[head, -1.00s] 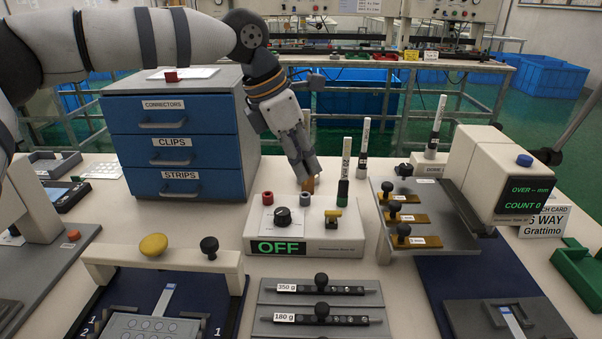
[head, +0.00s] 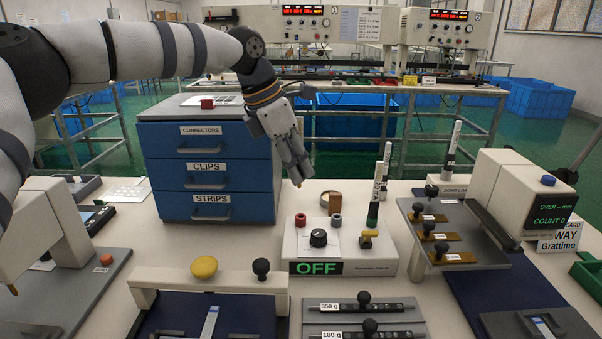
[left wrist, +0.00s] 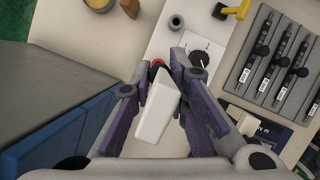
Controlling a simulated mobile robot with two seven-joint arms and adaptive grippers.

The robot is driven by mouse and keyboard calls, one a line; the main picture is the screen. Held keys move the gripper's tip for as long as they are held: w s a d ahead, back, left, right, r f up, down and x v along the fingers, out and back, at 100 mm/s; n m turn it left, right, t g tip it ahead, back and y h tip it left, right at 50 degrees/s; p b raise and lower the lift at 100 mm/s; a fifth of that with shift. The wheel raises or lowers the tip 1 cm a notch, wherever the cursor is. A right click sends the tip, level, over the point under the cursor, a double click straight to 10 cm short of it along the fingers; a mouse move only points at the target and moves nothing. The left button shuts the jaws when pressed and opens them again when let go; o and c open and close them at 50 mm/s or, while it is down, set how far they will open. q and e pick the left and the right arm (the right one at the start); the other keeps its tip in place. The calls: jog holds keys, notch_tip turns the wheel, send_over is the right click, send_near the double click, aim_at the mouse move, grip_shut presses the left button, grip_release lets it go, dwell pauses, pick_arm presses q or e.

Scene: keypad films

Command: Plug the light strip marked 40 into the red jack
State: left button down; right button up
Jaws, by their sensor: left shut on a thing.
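My left gripper (head: 297,181) hangs above the red jack (head: 301,220) of the white box (head: 345,266) that reads OFF. In the left wrist view its fingers (left wrist: 165,85) are shut on a white strip-like piece (left wrist: 154,116). I cannot read a 40 on it. Its far end overlaps the red jack (left wrist: 157,63) in that view; whether they touch I cannot tell. A grey jack (head: 336,220) and a black knob (head: 318,238) are on the same box. My right gripper is not in view.
A blue drawer cabinet (head: 207,168) stands close on the left. A rack of brown pieces (head: 447,240) stands right.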

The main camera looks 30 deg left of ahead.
pick_arm(q)
jog(key=shift+w+a, duration=0.15)
jog(key=shift+w+r, duration=0.1)
jog(key=shift+d, duration=0.2)
send_over(304, 215)
jog(key=s, duration=0.1)
jog(key=shift+a+f, duration=0.25)
jog(key=shift+f, duration=1.2)
jog(key=shift+a+f, duration=0.2)
jog(key=shift+f, duration=1.25)
jog(key=shift+s+f, duration=0.1)
jog(key=shift+f, duration=1.4)
jog(key=c, duration=1.5)
grip_release()
jog(key=shift+o, duration=0.2)
